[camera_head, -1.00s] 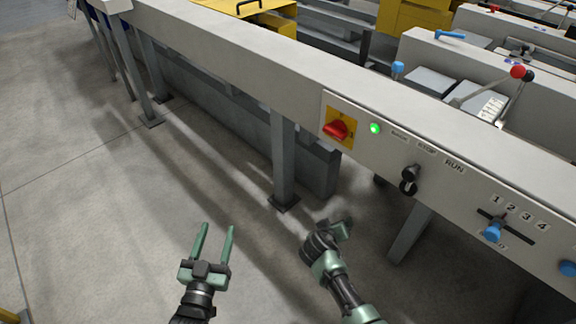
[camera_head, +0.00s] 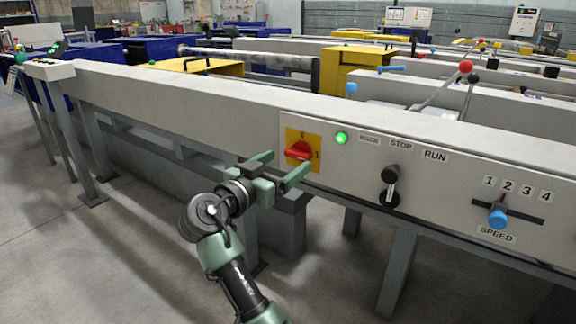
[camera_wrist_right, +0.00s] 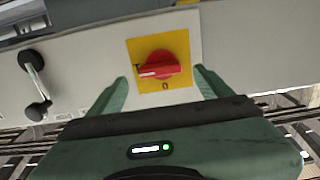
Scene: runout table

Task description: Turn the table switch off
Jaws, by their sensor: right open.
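The table switch (camera_head: 299,150) is a red rotary knob on a yellow square plate, set in the light grey front panel. Its handle lies roughly level, towards the mark 1; the mark 0 is above it. In the right wrist view the knob (camera_wrist_right: 160,67) appears upside down, with 0 below it. My right gripper (camera_head: 285,164) is open just in front of the switch. In the wrist view its fingers (camera_wrist_right: 161,77) stand on either side of the plate, apart from the knob. My left gripper is out of view.
A lit green lamp (camera_head: 341,138) sits right of the switch. Further right are a black STOP/RUN lever (camera_head: 389,185) and a blue speed knob (camera_head: 497,216). The long grey table (camera_head: 180,107) runs to the back left. The floor in front is clear.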

